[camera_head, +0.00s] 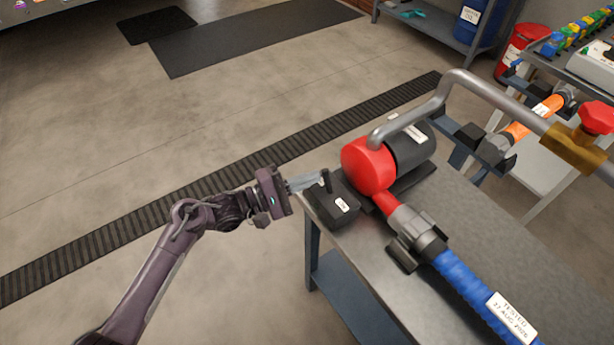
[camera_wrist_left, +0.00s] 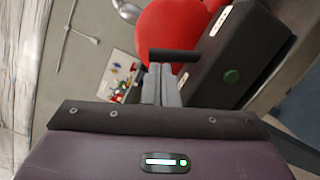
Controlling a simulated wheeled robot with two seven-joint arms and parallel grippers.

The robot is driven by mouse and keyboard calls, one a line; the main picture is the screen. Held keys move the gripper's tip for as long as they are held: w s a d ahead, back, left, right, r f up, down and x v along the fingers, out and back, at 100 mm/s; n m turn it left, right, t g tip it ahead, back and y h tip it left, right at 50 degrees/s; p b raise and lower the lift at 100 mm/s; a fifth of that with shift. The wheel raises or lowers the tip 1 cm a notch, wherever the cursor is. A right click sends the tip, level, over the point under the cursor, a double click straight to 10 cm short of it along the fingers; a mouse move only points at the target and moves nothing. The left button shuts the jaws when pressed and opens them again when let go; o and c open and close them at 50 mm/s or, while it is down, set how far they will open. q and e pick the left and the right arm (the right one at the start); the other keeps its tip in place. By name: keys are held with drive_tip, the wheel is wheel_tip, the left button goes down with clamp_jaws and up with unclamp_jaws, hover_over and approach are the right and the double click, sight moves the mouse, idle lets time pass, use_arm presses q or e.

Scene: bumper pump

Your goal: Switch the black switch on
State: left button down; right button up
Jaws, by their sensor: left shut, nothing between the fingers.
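The black switch is a dark box (camera_head: 333,208) with a white label, at the near left corner of the grey table. Its short black lever (camera_head: 326,181) stands up from the box. In the left wrist view the lever (camera_wrist_left: 175,55) crosses just beyond my fingertips, and the box (camera_wrist_left: 225,60) shows a green round mark. My left gripper (camera_head: 318,181) is shut and empty, coming in from the left, with its fingertips at the lever. They look touching or nearly so; I cannot tell which. My right gripper is not in view.
A red and black pump (camera_head: 368,165) stands right behind the switch. A blue hose (camera_head: 470,285) and a grey pipe (camera_head: 465,80) run from it over the table (camera_head: 520,240). A second bench with orange hose (camera_head: 530,120) is at right.

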use_arm(q)
drive_tip(key=shift+r, duration=0.15)
drive_tip(key=shift+s+d+r+m+p, duration=0.15)
drive_tip(key=shift+s+r+m+p, duration=0.1)
drive_tip(key=shift+m+p, duration=0.65)
drive_tip(key=shift+s+d+r+m+g+p, duration=0.15)
drive_tip(key=shift+s+r+m+p, duration=0.05)
drive_tip(key=shift+m+p, duration=0.35)
drive_tip(key=shift+s+d+r+m+g+p, duration=0.1)
drive_tip(key=shift+s+r+m+g+p, duration=0.05)
drive_tip(key=shift+m+p, duration=0.4)
drive_tip(key=shift+s+d+r+m+y+p, duration=0.1)
drive_tip(key=shift+s+d+m+y+p, duration=0.1)
drive_tip(key=shift+m+p, duration=0.3)
drive_tip(key=shift+s+d+m+y+p, duration=0.1)
drive_tip(key=shift+s+m+y+p, duration=0.15)
drive_tip(key=shift+m, duration=0.35)
drive_tip(key=shift+s+d+m+p, duration=0.3)
drive_tip(key=shift+m+p, duration=0.3)
drive_tip(key=shift+m, duration=0.2)
drive_tip(key=shift+s+m, duration=0.1)
drive_tip(key=shift+m, duration=0.3)
drive_tip(key=shift+s+d+p, duration=0.3)
drive_tip(key=shift+p, duration=0.45)
